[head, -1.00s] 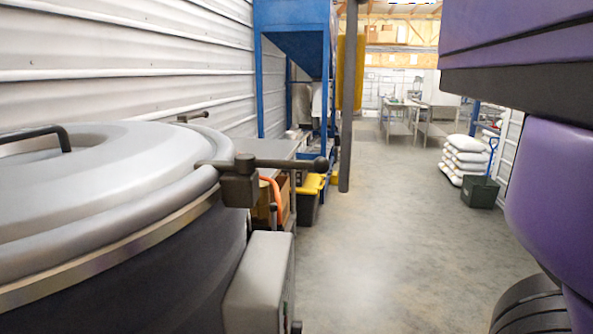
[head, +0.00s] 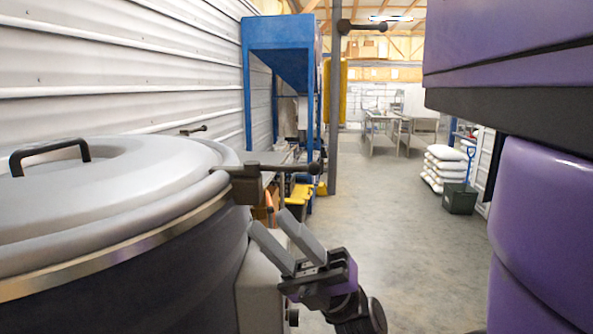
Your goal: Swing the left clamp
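A large dark round vessel with a pale grey lid (head: 130,185) fills the left of the head view. A dark clamp (head: 246,184) sits at the lid's right rim, its bar reaching right to a round knob. A second, smaller clamp (head: 194,130) shows at the lid's far edge. I cannot tell which is the left clamp. My gripper (head: 270,219) is below the near clamp, in front of the vessel's right side. Its two grey fingers point up and left, apart, with nothing visible between them. It does not appear to touch the clamp.
A grey box (head: 258,290) is beside the vessel, partly behind my gripper. A blue hopper frame (head: 280,45) and a grey post (head: 335,110) stand beyond. White sacks (head: 445,165) and a dark green bin (head: 459,198) are at the right. The floor (head: 400,220) between is clear.

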